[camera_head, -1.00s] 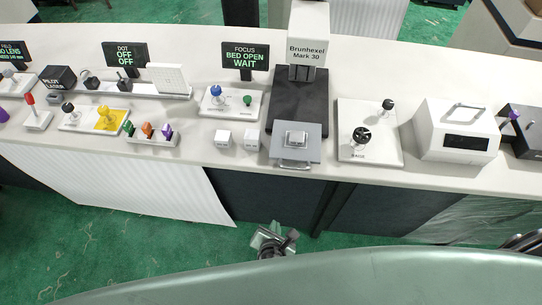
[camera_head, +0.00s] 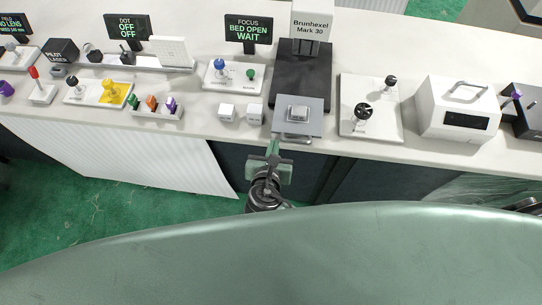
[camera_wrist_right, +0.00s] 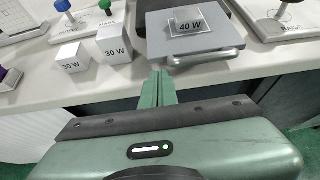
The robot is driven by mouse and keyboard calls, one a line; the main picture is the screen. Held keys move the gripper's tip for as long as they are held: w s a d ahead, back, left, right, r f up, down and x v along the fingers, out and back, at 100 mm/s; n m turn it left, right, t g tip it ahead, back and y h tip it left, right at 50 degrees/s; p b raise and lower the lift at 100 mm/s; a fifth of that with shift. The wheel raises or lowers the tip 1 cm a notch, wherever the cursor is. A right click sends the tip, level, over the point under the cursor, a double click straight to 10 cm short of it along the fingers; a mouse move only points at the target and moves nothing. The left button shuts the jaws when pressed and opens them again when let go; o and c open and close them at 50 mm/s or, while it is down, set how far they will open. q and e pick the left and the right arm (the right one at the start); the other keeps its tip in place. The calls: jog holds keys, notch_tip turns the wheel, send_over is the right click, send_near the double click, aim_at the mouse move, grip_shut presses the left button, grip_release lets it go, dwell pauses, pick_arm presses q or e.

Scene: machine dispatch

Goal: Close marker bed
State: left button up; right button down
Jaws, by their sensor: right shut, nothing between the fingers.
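The marker bed (camera_head: 287,129) is a grey plate pulled out at the front of the Brunhexel Mark 30 machine (camera_head: 300,75). A small block (camera_head: 298,113) lies on it, and the right wrist view shows this block (camera_wrist_right: 189,22) labelled 40 W. The bed's front handle (camera_wrist_right: 205,57) shows in the right wrist view. The sign (camera_head: 248,28) reads FOCUS BED OPEN WAIT. My right gripper (camera_head: 272,148) is shut and empty, just in front of the table edge and slightly left of the bed handle. Its closed fingers (camera_wrist_right: 158,76) point at the bed's front, apart from it. My left gripper is not in view.
Two white 30 W cubes (camera_head: 227,112) stand just left of the bed. A panel with blue and green knobs (camera_head: 234,76) is behind them. A RAISE panel with a black wheel (camera_head: 371,122) stands right of the bed, then a white box (camera_head: 457,110).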

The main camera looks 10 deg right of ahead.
jog(key=shift+w+d+r, duration=0.1)
jog(key=shift+w+d, duration=0.1)
jog(key=shift+w, duration=0.5)
jog(key=shift+w+d, duration=0.15)
jog(key=shift+w, duration=0.5)
jog(key=shift+w, duration=0.1)
jog(key=p, duration=0.2)
send_near(281, 100)
jog(key=f, duration=0.3)
jog(key=shift+s+a, duration=0.15)
jog(key=shift+s, duration=0.25)
jog(key=w+d, duration=0.1)
jog(key=w, duration=0.5)
jog(key=w+d, duration=0.1)
jog(key=w, duration=0.2)
jog(key=shift+d+f, duration=0.2)
jog(key=shift+d, duration=0.15)
